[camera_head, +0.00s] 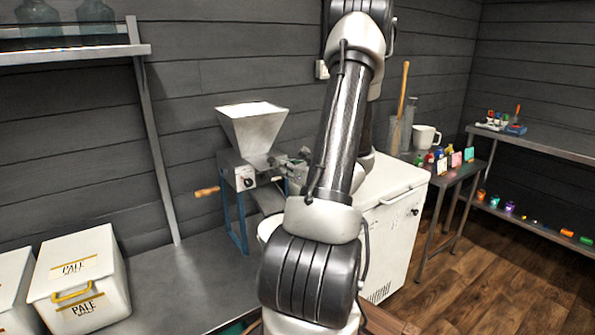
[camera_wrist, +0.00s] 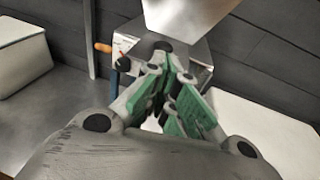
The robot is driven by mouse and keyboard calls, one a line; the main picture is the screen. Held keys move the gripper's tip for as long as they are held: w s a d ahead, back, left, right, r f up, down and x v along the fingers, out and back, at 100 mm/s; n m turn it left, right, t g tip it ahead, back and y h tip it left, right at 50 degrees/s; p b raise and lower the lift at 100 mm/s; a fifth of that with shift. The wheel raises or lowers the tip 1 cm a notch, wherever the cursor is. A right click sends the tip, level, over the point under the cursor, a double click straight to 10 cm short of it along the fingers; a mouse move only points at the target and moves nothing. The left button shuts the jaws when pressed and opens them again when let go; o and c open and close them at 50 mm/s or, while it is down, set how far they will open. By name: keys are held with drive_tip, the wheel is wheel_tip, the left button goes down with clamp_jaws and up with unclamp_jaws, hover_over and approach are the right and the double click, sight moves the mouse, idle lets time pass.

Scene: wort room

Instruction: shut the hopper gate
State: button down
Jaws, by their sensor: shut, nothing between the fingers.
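A grain mill with a pale metal hopper (camera_head: 254,128) stands on the metal bench by the wall. Below the hopper is a grey mill body (camera_head: 240,176) on blue legs, with a wooden-handled crank (camera_head: 207,191) at its left. I cannot clearly make out the hopper gate. My gripper (camera_head: 292,164) is at the right side of the mill, partly hidden by my arm. In the wrist view my green-padded gripper (camera_wrist: 177,75) is shut and empty. Its fingers point at the mill body just under the hopper (camera_wrist: 188,18) and hide part of it. I cannot tell whether they touch.
White PALE bins (camera_head: 82,275) stand on the bench (camera_head: 185,285) at the left. A white chest (camera_head: 399,225) is right of the mill, behind my arm. Bench between bins and mill is clear.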

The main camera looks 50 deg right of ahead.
sight(272, 160)
drive_tip(key=shift+w+d+f, duration=0.1)
drive_tip(key=shift+w+f, duration=0.05)
drive_tip(key=shift+w, duration=0.7)
drive_tip(key=shift+w+f, duration=0.15)
drive_tip(key=shift+w, duration=0.7)
drive_tip(key=w, duration=0.2)
drive_tip(key=w+d, duration=0.1)
drive_tip(key=w, duration=0.1)
drive_tip(key=shift+w, duration=0.35)
drive_tip(key=shift+w+d+r, duration=0.1)
drive_tip(key=shift+d, duration=0.05)
